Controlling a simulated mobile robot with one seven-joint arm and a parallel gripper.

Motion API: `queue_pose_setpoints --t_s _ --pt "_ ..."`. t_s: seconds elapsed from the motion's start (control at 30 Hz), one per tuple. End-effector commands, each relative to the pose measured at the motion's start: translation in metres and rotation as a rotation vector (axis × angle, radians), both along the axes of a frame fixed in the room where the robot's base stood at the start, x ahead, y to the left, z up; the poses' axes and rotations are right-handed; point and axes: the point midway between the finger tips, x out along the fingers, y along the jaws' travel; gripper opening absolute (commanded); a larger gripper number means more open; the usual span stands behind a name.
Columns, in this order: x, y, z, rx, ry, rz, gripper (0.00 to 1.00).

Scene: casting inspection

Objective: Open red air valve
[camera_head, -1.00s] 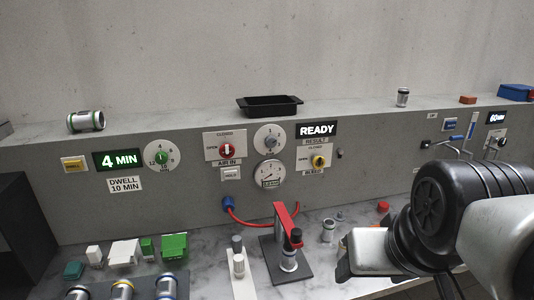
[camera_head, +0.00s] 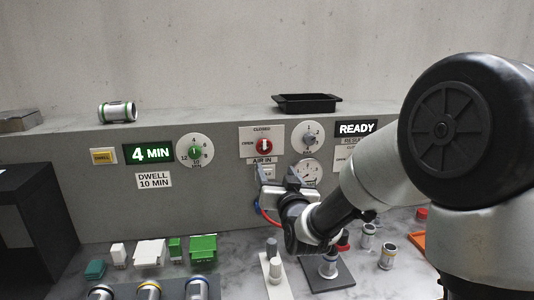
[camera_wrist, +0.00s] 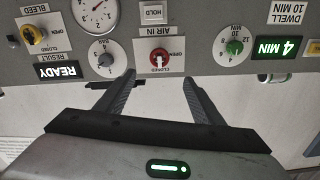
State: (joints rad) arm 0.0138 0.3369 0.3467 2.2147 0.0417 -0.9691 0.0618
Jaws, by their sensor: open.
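The red air valve (camera_head: 265,146) is a round red knob with a white handle on the AIR IN plate of the grey panel. Its handle stands vertical, toward the CLOSED mark; OPEN is marked at the left. The wrist view is upside down and shows the valve (camera_wrist: 160,60) ahead, roughly centred between the fingers. My gripper (camera_head: 277,176) is open and empty, just below the valve in the head view and apart from it.
The bar dial (camera_head: 309,139) is right of the valve, with the pressure gauge (camera_head: 307,172) below it. The HOLD button (camera_wrist: 153,13) is under the AIR IN label. A black tray (camera_head: 306,103) sits on the ledge. Metal cylinders (camera_head: 368,236) stand on the bench below.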

Motion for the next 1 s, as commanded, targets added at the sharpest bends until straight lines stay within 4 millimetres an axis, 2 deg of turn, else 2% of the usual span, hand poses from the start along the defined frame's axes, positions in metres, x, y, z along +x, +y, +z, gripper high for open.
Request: queue_pose_setpoints --t_s 0.17,0.6,0.8,1.0 --pt "0.029 0.008 0.001 0.001 0.001 0.000 0.62" --pt "0.121 0.035 0.001 0.000 0.001 0.000 0.62" --pt "0.148 0.043 0.001 -0.001 0.003 0.001 0.62" --pt "0.158 0.046 0.000 -0.003 0.002 0.001 0.62"
